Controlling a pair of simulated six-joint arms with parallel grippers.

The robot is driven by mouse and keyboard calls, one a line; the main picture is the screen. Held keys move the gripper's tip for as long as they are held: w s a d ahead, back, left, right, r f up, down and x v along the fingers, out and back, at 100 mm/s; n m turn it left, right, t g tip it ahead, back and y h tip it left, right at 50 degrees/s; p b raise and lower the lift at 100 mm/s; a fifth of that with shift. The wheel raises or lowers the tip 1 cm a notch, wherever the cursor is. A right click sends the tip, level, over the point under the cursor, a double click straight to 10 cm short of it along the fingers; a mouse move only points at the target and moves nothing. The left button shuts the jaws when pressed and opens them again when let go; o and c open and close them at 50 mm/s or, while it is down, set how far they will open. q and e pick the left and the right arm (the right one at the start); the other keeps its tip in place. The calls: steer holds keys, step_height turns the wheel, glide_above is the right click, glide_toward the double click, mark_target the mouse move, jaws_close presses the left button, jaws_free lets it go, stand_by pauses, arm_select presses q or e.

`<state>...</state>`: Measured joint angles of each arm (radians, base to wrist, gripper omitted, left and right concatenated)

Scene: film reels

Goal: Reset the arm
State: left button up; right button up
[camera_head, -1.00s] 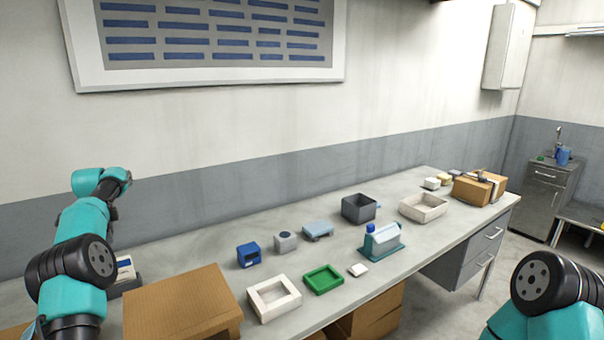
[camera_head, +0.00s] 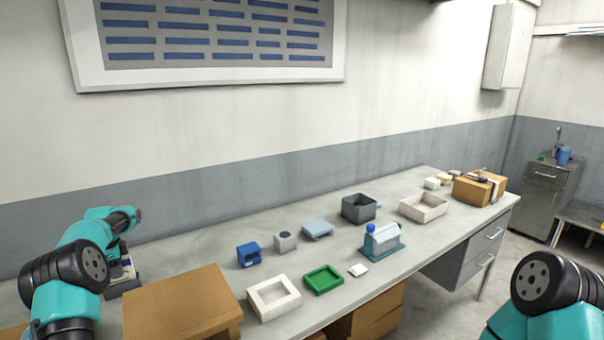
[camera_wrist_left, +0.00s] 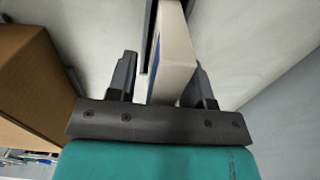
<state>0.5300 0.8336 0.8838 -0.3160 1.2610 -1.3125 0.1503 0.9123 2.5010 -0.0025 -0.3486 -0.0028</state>
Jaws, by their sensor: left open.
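A white box with a blue face (camera_head: 127,268) stands in a dark holder (camera_head: 124,286) at the left end of the table, partly hidden by my left arm. It also shows in the left wrist view as a pale upright slab (camera_wrist_left: 174,55). My left gripper (camera_wrist_left: 164,78) is open, with one finger on each side of the slab. A gap shows beside the left finger; whether the right finger touches the slab I cannot tell. In the head view my left gripper (camera_head: 119,246) is small and dark above the holder. My right gripper is out of view; only part of my right arm shows.
A cardboard box (camera_head: 182,305) stands right of the holder. Further right are a white tray (camera_head: 274,298), a green tray (camera_head: 323,279), a blue box (camera_head: 248,254), a grey bin (camera_head: 360,208) and a teal holder with a bottle (camera_head: 381,242). The wall is close behind.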

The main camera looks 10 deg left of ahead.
arm_select(q)
step_height(320, 180, up, 11)
steer(key=shift+f, duration=0.2)
steer(key=shift+w+d, duration=0.3)
steer(key=shift+d, duration=0.2)
